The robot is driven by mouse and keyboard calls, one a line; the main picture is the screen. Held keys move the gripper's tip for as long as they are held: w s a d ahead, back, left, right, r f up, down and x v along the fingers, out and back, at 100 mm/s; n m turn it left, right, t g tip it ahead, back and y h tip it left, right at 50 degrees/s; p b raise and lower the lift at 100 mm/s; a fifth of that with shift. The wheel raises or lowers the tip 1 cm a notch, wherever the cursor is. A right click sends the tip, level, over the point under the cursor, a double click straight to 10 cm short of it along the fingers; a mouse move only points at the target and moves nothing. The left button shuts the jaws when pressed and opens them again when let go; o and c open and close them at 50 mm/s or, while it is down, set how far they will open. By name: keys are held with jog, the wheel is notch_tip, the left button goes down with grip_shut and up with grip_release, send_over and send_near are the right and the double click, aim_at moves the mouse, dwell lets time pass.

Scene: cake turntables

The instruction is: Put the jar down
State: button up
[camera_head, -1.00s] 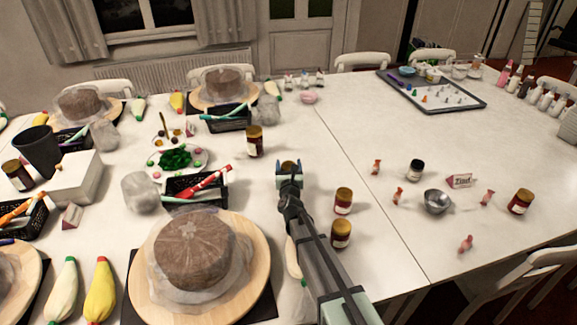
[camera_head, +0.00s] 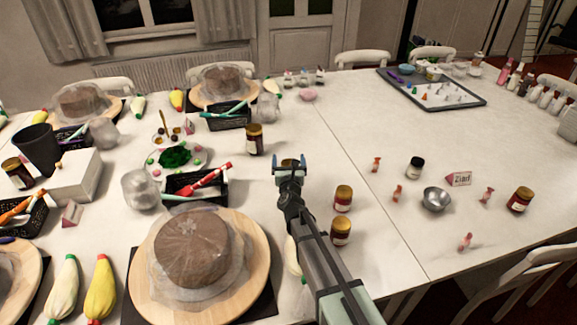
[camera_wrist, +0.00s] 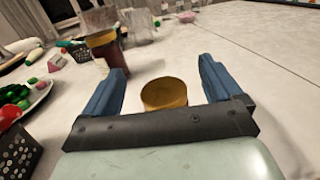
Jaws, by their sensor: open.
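My gripper (camera_head: 289,165) is open above the middle of the white table, with its blue fingers spread apart. In the wrist view the gripper (camera_wrist: 162,85) has a jar (camera_wrist: 164,94) with a yellow-gold lid between and just below its fingers, with a gap visible on both sides. The jar's body is mostly hidden by the gripper, and in the head view only a bit of its lid shows between the fingers. Another dark jar with a gold lid (camera_head: 254,139) stands upright behind and to the left; it also shows in the wrist view (camera_wrist: 107,57).
Two gold-lidded jars (camera_head: 343,199) (camera_head: 340,232) stand right of my arm. A black basket with pens (camera_head: 197,187) and a cake on a turntable (camera_head: 193,248) are to the left. A metal bowl (camera_head: 436,199) and small bottles stand right. The table behind the gripper is fairly clear.

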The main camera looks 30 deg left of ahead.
jog(key=shift+r, duration=1.85)
jog(key=shift+c, duration=0.3)
